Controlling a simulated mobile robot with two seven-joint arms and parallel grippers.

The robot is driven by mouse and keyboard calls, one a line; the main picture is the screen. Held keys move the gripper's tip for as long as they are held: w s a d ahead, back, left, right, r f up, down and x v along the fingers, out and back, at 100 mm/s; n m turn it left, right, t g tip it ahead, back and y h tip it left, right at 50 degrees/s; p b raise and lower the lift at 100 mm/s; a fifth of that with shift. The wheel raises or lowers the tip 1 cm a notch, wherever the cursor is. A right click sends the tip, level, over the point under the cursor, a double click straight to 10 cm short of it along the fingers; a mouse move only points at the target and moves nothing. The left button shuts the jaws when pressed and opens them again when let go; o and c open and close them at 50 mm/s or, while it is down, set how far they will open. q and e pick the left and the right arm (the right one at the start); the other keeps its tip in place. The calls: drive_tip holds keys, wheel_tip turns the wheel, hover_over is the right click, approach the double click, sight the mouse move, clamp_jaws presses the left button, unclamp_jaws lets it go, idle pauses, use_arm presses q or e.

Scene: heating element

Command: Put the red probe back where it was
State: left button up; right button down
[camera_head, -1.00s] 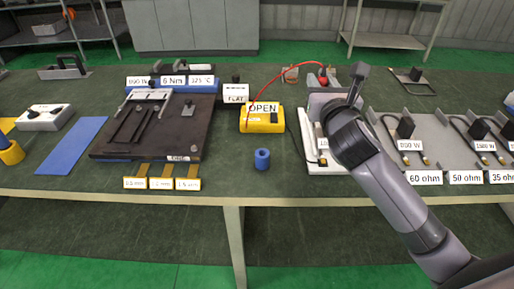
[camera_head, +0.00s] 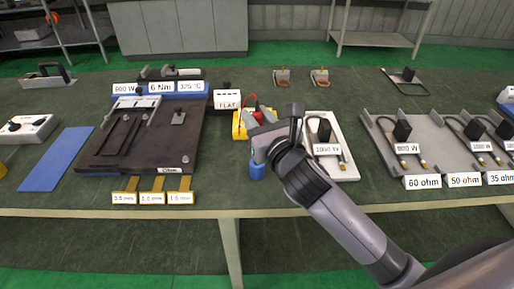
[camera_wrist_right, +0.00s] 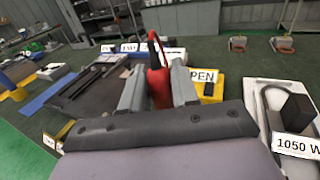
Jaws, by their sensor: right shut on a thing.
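The red probe (camera_wrist_right: 158,86) is between the two grey fingers of my right gripper (camera_wrist_right: 157,88) in the right wrist view, with its dark tip end upward. In the head view my right gripper (camera_head: 262,128) is in front of the yellow meter (camera_head: 238,126) and hides most of it; a bit of red probe and red lead (camera_head: 252,101) shows behind the fingers. The meter's yellow body (camera_wrist_right: 213,91) and part of its OPEN label also show in the right wrist view. Whether the probe touches the meter cannot be told. My left gripper is not in view.
A white tray with a 1050 W element (camera_head: 345,170) lies to the right. A dark plate fixture (camera_head: 187,160) and FLAT sign (camera_head: 227,100) are to the left. Two small terminal blocks (camera_head: 282,77) (camera_head: 320,76) stand behind.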

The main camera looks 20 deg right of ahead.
drive_tip(key=shift+f+b, duration=0.7)
drive_tip(key=shift+f, duration=2.9)
drive_tip(key=shift+f, duration=0.15)
drive_tip(key=c, duration=0.8)
unclamp_jaws()
drive_tip(key=shift+c, duration=0.2)
drive_tip(key=s+d, duration=0.1)
drive_tip(key=s, duration=1.1)
drive_tip(key=shift+d+b, duration=0.2)
drive_tip(key=shift+b, duration=0.2)
